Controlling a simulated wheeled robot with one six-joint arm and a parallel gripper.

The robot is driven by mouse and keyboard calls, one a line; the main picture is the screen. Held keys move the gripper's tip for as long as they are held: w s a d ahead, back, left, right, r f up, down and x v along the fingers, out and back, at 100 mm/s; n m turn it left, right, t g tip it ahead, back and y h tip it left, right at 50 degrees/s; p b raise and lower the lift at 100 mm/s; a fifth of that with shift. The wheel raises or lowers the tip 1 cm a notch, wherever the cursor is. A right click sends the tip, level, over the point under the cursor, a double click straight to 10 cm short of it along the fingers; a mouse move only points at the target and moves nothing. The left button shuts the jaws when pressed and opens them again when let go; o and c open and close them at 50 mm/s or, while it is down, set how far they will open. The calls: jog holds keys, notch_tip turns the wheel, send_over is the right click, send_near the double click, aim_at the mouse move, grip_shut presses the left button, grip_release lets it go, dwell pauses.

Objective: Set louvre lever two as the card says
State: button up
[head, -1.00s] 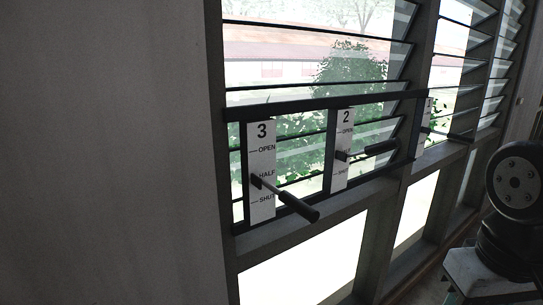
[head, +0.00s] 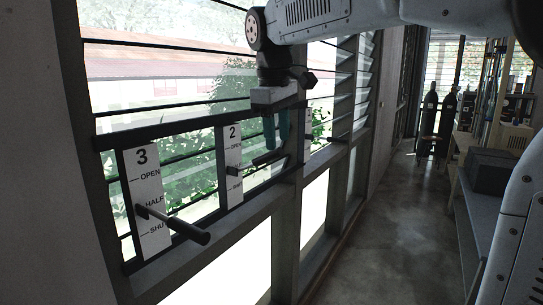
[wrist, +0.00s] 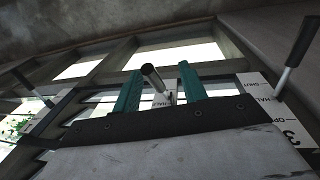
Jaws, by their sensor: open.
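My gripper (head: 277,143) is open, teal fingers pointing down, in front of the window by lever two's handle end. No separate instruction card is visible.
Lever three (head: 180,227) on plate 3 (head: 148,185) stands near HALF at left. Lever one (head: 328,138) is close on the right, its plate partly hidden. A dark frame (head: 195,120) and louvre slats run behind. The floor (head: 380,230) to the right is clear; benches line the far side.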

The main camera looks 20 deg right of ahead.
aim_at(271, 155)
jog(key=shift+n, duration=0.5)
jog(key=w+f, duration=0.1)
jog(key=f, duration=0.1)
jog(key=w+f, duration=0.3)
jog(key=f, duration=0.1)
jog(key=shift+w+d+f, duration=0.25)
jog(key=shift+w, duration=0.1)
